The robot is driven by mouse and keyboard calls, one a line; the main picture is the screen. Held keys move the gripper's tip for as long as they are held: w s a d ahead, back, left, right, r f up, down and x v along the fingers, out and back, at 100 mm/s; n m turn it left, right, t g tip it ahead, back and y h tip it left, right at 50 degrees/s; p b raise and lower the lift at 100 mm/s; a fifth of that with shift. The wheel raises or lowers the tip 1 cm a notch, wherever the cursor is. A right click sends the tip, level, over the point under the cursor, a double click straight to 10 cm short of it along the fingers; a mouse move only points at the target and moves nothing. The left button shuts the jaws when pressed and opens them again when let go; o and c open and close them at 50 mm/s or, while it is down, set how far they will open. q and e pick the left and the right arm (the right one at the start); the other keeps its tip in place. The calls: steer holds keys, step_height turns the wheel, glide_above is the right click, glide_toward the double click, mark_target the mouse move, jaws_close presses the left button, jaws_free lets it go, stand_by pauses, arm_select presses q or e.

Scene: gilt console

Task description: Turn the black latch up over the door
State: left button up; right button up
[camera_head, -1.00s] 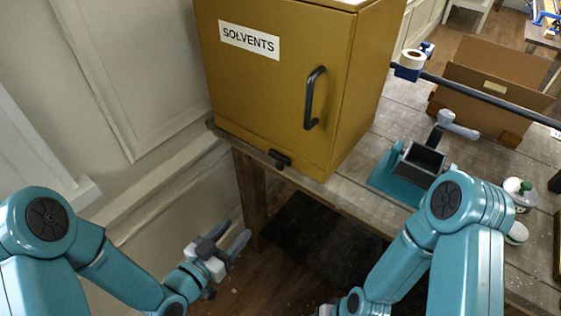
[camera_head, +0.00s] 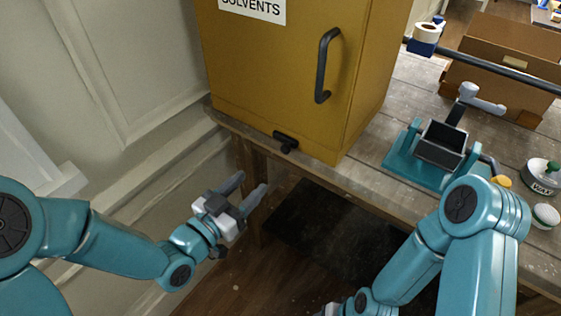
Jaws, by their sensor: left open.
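The mustard-yellow cabinet (camera_head: 265,70), labelled SOLVENTS, stands on the wooden table with its door shut. A black bar handle (camera_head: 325,66) is on the door's right side. The small black latch (camera_head: 285,141) sits at the cabinet's bottom front edge, at the table's edge, and its bar lies about level. My left gripper (camera_head: 252,190) is open and empty, below and left of the latch, apart from it, with its fingers pointing up and right.
A teal holder with a dark box (camera_head: 440,147) stands on the table right of the cabinet. A panelled wall (camera_head: 120,70) is at left.

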mark_target(284, 150)
arm_select(q)
steer(key=p+x, duration=0.2)
steer(key=x, duration=1)
steer(key=shift+w+d+r, duration=0.15)
steer(key=shift+w+d, duration=0.05)
jaws_close()
